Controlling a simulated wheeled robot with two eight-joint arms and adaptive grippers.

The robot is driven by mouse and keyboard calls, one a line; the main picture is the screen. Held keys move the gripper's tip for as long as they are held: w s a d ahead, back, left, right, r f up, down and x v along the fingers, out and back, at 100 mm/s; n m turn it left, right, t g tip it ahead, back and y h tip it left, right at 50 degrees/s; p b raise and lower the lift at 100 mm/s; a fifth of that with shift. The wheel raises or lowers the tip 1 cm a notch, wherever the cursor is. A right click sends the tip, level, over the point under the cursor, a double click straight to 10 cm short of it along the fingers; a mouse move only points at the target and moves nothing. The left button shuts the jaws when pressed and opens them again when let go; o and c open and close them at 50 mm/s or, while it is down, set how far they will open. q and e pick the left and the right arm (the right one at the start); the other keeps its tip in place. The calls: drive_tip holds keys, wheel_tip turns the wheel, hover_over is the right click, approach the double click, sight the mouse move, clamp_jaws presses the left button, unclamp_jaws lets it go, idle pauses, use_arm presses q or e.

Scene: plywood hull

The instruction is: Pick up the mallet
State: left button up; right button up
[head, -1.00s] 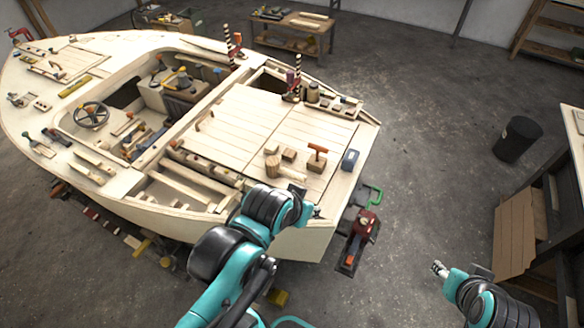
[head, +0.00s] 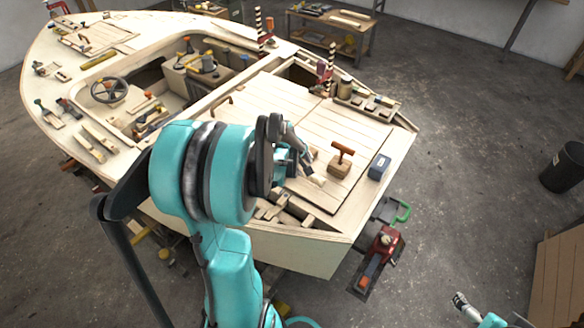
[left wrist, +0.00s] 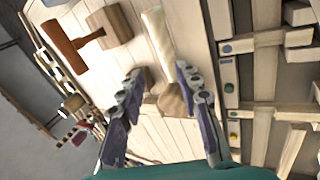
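The mallet lies on the boat's plank deck, with a pale handle (head: 318,180) just beyond my left gripper in the head view. In the left wrist view its pale handle (left wrist: 157,35) points up the picture and its brown head (left wrist: 172,98) shows between the fingers, nearer the right one. My left gripper (left wrist: 160,76) is open over it; I cannot tell if a finger touches the head. In the head view my left gripper (head: 302,160) and arm hide the mallet head. My right gripper (head: 460,301) is low at the right, away from the boat; its fingers are unclear.
A wooden block with an orange-brown T-handle (head: 341,161) stands close right of the mallet, also in the left wrist view (left wrist: 74,42). A dark blue box (head: 379,167) is farther right. Slats and beams (left wrist: 265,70) border the deck panel. Planks behind are clear.

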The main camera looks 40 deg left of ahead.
use_arm(q)
drive_tip(key=shift+n, duration=0.8)
drive_tip(key=a+f, duration=0.2)
drive_tip(key=f, duration=0.1)
drive_tip(key=w+a+f+b, duration=0.1)
drive_tip(key=shift+f, duration=0.2)
drive_tip(key=b+x, duration=0.1)
drive_tip(key=x, duration=0.2)
drive_tip(key=b+x, duration=0.1)
drive_tip(key=x, duration=0.1)
drive_tip(key=shift+s+d+f+b, duration=0.1)
drive_tip(key=shift+d+f+b, duration=0.2)
drive_tip(key=shift+d, duration=0.05)
drive_tip(key=shift+r, duration=0.15)
drive_tip(key=shift+c, duration=0.2)
clamp_jaws()
